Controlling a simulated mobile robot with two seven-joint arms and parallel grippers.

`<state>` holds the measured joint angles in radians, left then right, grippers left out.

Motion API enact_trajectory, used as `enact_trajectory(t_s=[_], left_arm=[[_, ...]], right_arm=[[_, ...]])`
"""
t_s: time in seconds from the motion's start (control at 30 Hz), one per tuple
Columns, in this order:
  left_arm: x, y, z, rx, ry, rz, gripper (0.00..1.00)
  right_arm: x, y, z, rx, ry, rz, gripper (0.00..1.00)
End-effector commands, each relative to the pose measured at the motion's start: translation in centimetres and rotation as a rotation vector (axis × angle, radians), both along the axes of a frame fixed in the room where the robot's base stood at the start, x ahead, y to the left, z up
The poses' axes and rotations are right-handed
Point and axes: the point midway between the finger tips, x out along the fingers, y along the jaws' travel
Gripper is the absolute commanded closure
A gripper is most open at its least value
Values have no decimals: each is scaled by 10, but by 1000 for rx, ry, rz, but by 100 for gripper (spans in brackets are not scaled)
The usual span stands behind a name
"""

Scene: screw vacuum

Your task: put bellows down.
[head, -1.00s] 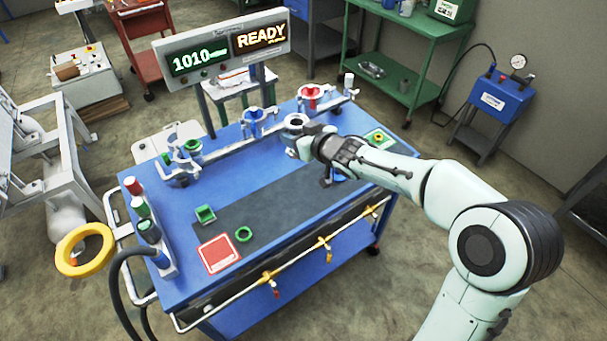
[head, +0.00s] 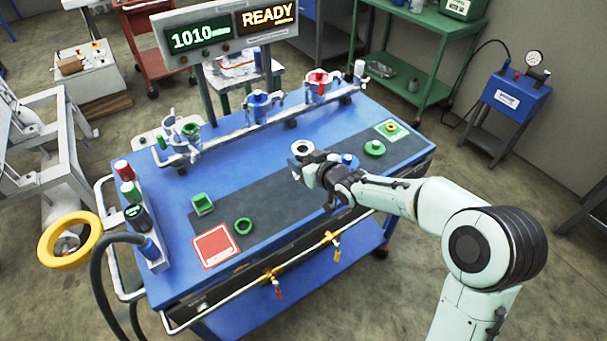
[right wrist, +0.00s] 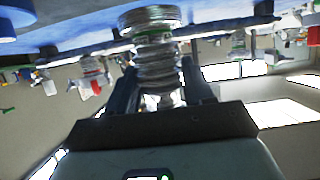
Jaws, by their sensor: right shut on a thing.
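The bellows (head: 302,148) is a short silvery metal piece with a round ring-shaped top and a dark hole. My right gripper (head: 306,164) is shut on it, over the dark mat (head: 275,190) on the blue table. In the right wrist view the ribbed bellows (right wrist: 157,55) stands between the two dark fingers. Its contact with the mat cannot be made out. My left gripper is not in view.
Behind, a rail carries clamps with green, blue and red parts (head: 318,85). A green block (head: 202,204), a green ring (head: 243,226) and a red-framed pad (head: 215,246) lie front left. A blue knob (head: 348,160) and a green knob (head: 375,148) stand right of my gripper.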

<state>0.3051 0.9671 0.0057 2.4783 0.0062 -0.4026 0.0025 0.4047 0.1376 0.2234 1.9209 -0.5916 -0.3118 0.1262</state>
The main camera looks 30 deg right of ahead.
Motion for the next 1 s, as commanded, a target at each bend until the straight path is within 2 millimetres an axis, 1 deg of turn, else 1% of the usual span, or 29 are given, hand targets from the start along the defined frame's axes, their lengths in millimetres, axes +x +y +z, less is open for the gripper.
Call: enact_trajectory(t_s=[0.03, 0.1, 0.2, 0.3, 0.53, 0.67, 0.7, 0.73, 0.77, 1.0], left_arm=[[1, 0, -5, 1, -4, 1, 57], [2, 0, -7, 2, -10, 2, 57], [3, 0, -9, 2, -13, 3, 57], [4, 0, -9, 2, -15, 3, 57], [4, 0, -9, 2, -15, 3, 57], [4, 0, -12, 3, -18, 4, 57], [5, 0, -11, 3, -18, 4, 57], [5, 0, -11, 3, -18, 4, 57], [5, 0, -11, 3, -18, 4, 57], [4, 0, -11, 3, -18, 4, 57]], right_arm=[[0, 1, -14, 2, 2, 1, 89], [0, 1, -27, 2, 4, 1, 89], [0, 1, -40, 1, 2, 1, 89], [0, 0, -44, 1, 0, 0, 89], [0, 0, -43, 0, -1, 0, 89], [0, 0, -47, 0, -1, 0, 89], [0, 0, -48, 1, 2, 0, 39], [0, 0, -47, 1, 2, 0, 29], [0, 0, -47, 1, 2, 0, 23], [0, 0, -47, 1, 2, 0, 23]])
